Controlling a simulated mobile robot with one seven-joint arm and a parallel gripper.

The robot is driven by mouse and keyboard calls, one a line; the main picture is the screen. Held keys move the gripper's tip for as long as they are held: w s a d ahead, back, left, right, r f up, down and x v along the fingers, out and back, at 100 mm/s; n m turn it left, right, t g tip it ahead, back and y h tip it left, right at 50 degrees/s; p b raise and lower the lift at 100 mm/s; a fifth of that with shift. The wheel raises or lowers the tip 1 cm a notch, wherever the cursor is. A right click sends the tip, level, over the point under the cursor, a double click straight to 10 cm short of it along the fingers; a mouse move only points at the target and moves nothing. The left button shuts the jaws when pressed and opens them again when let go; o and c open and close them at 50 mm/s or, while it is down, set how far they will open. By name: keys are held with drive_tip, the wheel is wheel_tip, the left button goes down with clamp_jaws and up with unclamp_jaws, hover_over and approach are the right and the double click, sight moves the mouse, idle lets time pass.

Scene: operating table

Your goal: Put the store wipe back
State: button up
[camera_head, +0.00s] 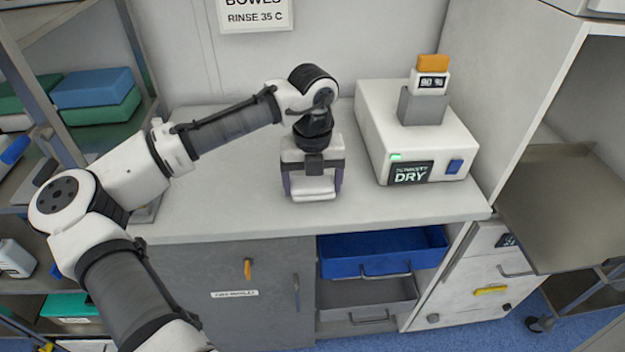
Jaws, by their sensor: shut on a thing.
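My gripper (313,188) points down over the white counter top, left of the white machine. It is shut on a small white thing (313,187), which looks like the wipe and shows as a pale block between the two dark fingers. My gripper's body hides part of it. It is low, at or just above the counter; I cannot tell whether it touches. A blue drawer (381,259) stands open below the counter's front edge, to the right of and lower than my gripper.
A white machine (410,135) with a "DRY" label and an orange-topped meter (432,75) stands right on the counter (230,205). A grey drawer (362,300) sits under the blue one. A grey cabinet door (235,285) is shut. Shelves with boxes (95,95) stand left, a metal shelf (580,215) right.

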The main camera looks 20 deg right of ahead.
sight(313, 181)
drive_tip(key=shift+f, duration=0.2)
drive_tip(key=o, duration=0.9)
drive_tip(key=shift+r, duration=0.1)
wheel_tip(313, 181, up, 12)
drive_tip(key=shift+r+b, duration=0.15)
drive_tip(key=shift+b, duration=0.55)
